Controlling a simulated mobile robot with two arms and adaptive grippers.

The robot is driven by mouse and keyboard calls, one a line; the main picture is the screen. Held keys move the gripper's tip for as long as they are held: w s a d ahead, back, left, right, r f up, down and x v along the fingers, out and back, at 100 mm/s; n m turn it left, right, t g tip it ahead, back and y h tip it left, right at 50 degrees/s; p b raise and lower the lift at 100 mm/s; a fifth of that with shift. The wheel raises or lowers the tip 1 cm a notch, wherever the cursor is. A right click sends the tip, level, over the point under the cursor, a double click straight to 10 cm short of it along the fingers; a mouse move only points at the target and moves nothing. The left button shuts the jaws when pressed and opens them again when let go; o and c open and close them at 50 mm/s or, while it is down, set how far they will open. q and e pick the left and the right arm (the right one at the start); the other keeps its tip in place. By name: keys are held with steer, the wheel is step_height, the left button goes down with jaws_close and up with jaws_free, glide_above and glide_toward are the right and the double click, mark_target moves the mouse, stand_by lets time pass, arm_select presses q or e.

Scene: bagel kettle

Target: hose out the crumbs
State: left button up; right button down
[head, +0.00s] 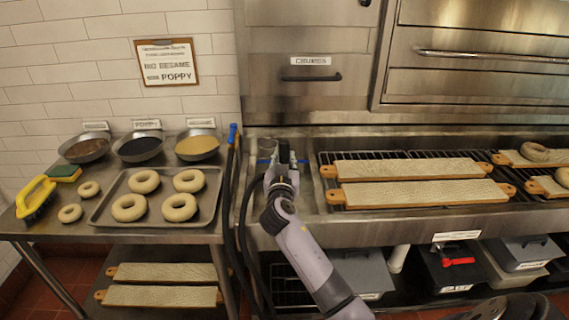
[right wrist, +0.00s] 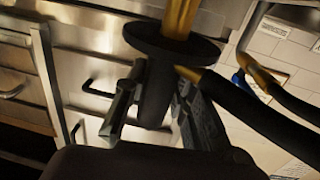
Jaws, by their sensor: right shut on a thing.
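A steel drawer front labelled "CRUMBS" (head: 310,61), with a dark handle, is closed in the wall unit at the back of the head view. No loose crumbs can be made out. A black hose (head: 228,195) with a blue end hangs at the right edge of the bagel table. My right gripper (head: 281,170) is over the left end of the steel trough, right of the hose. In the right wrist view it is shut on a black handle (right wrist: 157,92) with a wide round collar and a brass pipe. My left gripper is not in view.
The steel trough (head: 460,217) holds wire racks with long boards and bagels. A tray (head: 205,217) of bagels, several bowls and a yellow brush (head: 37,198) stand on the left table. Bins (head: 447,270) sit under the trough.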

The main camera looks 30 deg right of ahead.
steer(key=shift+b+x, duration=1.1)
steer(key=shift+x, duration=1.05)
steer(key=shift+w+a, duration=0.1)
steer(key=shift+a, duration=0.05)
steer(key=shift+r, duration=0.15)
stand_by(0.6)
